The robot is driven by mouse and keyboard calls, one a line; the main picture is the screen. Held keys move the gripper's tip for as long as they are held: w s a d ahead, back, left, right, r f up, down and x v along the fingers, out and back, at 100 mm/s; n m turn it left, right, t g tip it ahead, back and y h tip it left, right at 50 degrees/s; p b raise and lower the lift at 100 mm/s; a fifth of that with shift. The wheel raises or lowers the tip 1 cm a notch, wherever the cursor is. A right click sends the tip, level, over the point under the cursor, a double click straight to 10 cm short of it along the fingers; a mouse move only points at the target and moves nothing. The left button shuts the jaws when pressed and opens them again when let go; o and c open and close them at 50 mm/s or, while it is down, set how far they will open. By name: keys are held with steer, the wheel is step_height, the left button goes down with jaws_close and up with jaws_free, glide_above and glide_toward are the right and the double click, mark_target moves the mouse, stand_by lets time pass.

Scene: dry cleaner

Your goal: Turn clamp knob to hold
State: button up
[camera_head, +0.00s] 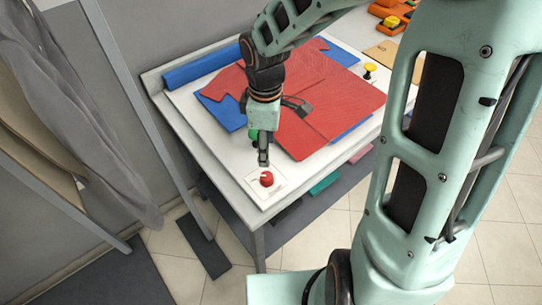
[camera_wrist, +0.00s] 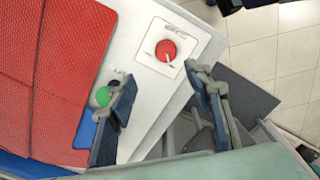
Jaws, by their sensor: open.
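The red clamp knob (camera_head: 266,179) sits on a white plate near the front corner of the table. It also shows in the wrist view (camera_wrist: 166,50), with a white pointer line on it and small lettering beside it that I cannot read. My gripper (camera_head: 263,158) is just behind and above the knob in the head view. In the wrist view my gripper (camera_wrist: 157,80) has its two fingers wide apart with nothing between them, and the knob lies beyond the fingertips, apart from them.
A green button (camera_wrist: 103,96) is beside one finger. A red garment (camera_head: 310,100) lies on a blue cloth on the white table (camera_head: 205,130). A yellow-topped knob (camera_head: 369,70) stands at the back. Grey clothes (camera_head: 75,110) hang at left by a metal post.

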mark_target(266, 176)
steer(key=f, duration=0.3)
steer(key=f+b, duration=0.1)
steer(key=f, duration=0.3)
steer(key=s+f, duration=0.1)
steer(key=f, duration=0.3)
steer(key=shift+a, duration=0.1)
steer(key=shift+c, duration=0.5)
steer(key=c, duration=1)
